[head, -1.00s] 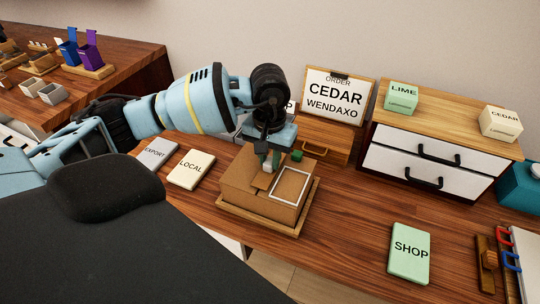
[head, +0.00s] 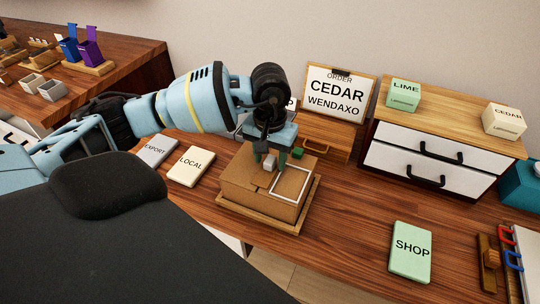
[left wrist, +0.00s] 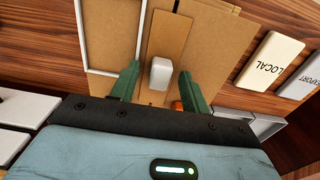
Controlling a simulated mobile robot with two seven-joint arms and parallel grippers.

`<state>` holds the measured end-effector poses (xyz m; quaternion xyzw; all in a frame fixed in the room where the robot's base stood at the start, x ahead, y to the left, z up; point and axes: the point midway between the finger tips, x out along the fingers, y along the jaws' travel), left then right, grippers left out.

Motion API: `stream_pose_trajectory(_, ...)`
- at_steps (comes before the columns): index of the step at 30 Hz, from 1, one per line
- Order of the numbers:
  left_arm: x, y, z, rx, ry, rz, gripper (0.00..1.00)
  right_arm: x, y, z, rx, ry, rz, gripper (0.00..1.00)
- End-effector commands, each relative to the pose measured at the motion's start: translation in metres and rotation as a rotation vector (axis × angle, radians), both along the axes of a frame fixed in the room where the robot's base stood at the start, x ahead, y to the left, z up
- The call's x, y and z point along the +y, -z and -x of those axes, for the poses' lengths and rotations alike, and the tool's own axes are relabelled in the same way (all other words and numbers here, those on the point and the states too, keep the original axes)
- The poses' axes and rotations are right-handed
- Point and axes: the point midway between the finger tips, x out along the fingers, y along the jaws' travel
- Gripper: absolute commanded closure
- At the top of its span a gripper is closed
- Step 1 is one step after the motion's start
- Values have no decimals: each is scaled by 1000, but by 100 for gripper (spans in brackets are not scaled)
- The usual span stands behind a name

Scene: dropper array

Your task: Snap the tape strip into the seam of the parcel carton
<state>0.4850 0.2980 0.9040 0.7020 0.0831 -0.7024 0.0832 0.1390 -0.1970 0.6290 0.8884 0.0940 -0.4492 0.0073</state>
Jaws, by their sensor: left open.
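The parcel carton (head: 250,196) is a brown box on a wooden tray-like base (head: 303,213). A white square outline (head: 291,182) marks its top. In the left wrist view the tape strip (left wrist: 172,42) is a tan band along the carton top (left wrist: 112,40), with a pale grey block (left wrist: 161,74) on it. I cannot tell whether the strip sits flush in the seam. My left gripper (head: 269,160) is right above the carton. Its green fingers (left wrist: 158,84) are open, one on each side of the block, with gaps visible. My right gripper is not in view.
The LOCAL card (head: 191,167) and EXPORT card (head: 156,151) lie left, the SHOP card (head: 410,251) right. An ORDER sign (head: 337,95) and a drawer cabinet (head: 428,162) stand behind. The table between carton and SHOP card is clear.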

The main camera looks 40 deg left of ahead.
Motion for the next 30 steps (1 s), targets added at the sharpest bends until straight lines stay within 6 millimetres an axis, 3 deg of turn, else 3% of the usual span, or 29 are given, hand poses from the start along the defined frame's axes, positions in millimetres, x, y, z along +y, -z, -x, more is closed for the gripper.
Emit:
stream_pose_trajectory(5, 0, -11, 0, -1, 0, 1, 54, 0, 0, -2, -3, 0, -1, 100)
stream_pose_trajectory(18, 0, -72, 0, -1, 1, 1, 54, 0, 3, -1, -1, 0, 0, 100)
stream_pose_trajectory(30, 0, -78, 0, 0, 0, 0, 54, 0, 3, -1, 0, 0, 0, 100)
